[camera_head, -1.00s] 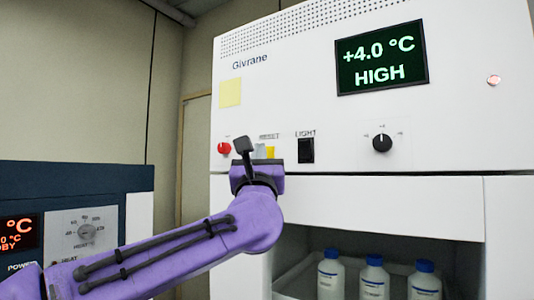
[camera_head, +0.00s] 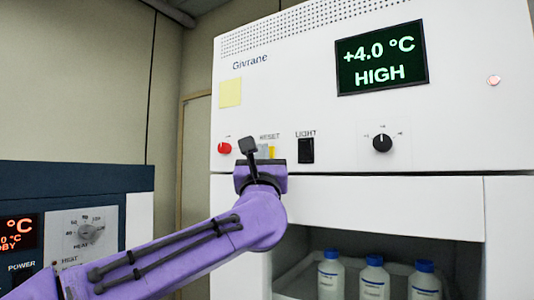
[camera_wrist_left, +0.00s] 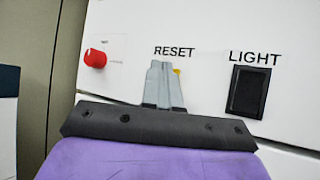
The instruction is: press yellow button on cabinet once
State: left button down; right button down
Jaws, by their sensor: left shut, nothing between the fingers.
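The white cabinet (camera_head: 300,85) fills the right of the head view. Its yellow button (camera_head: 272,152) sits under the RESET label, left of the black LIGHT switch (camera_head: 306,150). My left gripper (camera_head: 264,150) is in front of the button and hides most of it. In the left wrist view the grey fingers (camera_wrist_left: 161,66) are shut and empty, pointing at the panel under RESET. A small edge of the yellow button (camera_wrist_left: 177,71) shows just right of the fingertips. Whether they touch it I cannot tell. My right gripper is in neither view.
A red knob (camera_head: 224,148) is left of the button and a black dial (camera_head: 382,142) is to the right. A yellow note (camera_head: 230,93) is above. Several blue-capped bottles (camera_head: 374,280) stand in the open bay below. A dark blue unit (camera_head: 75,180) stands at left.

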pick_arm(q)
jog(key=shift+w+d, duration=0.2)
dwell(0.5)
jog(key=shift+s+a+b, duration=0.5)
jog(key=shift+s+b, duration=0.1)
jog(key=shift+b, duration=0.3)
jog(key=s+a+b, duration=0.1)
jog(key=s+b, duration=0.1)
jog(key=s+a+b, duration=0.2)
dwell(0.3)
